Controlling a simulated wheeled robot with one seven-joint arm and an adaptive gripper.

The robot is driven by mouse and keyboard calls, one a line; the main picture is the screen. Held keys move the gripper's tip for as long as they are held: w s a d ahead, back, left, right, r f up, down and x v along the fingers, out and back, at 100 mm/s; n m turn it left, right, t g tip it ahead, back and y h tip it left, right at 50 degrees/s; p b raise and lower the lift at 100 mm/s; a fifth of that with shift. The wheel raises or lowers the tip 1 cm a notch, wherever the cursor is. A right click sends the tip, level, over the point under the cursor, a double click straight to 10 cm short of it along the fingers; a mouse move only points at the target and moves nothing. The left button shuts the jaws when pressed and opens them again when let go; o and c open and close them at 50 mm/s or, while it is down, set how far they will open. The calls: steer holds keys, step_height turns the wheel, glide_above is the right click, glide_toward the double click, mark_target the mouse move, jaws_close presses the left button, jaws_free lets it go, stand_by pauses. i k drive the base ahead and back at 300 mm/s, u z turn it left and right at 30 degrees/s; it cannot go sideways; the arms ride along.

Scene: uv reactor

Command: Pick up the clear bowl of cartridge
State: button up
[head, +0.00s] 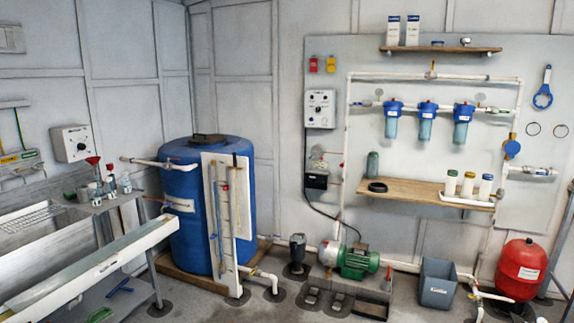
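Three filter housings with blue heads hang in a row on the white pipe at the back wall: a left one (392,122), a middle one (426,122) and a right one (462,125). Each has a translucent, bluish bowl below its head. A separate grey-green translucent cylinder (372,165) stands upright on the wooden shelf (415,189) below them. I cannot tell which of these the task's clear bowl is. My gripper is not in view.
Below stand a green pump (358,262), a grey bin (437,284) and a red tank (520,270). A blue barrel (190,225) stands left of centre.

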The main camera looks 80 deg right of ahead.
mark_target(372, 163)
steer(key=z, duration=3.25)
steer(key=i, duration=2.45)
steer(key=u, duration=0.2)
